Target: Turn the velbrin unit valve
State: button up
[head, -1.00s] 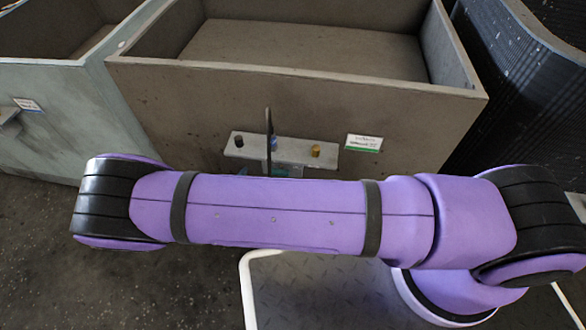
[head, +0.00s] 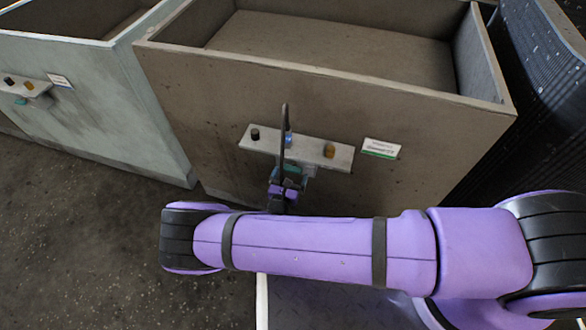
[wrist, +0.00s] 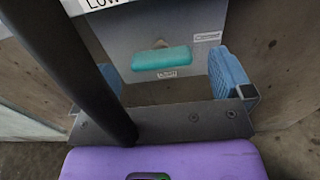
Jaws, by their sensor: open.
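My gripper (wrist: 168,82) is open and empty, with one blue finger pad on each side of the handle's line. I cannot tell whether the pads touch anything. In the head view my gripper (head: 287,172) is at the panel's underside, partly hidden by a dark rod.
A white-green label (head: 381,149) is right of the panel, its text too small to read. A pale green housing (head: 100,90) with a similar panel (head: 25,88) stands at left. A dark ribbed block (head: 545,100) stands at right. Bare floor (head: 90,240) lies at front left.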

aim_at(292, 171)
jog(key=shift+x, duration=1.7)
jog(key=c, duration=0.9)
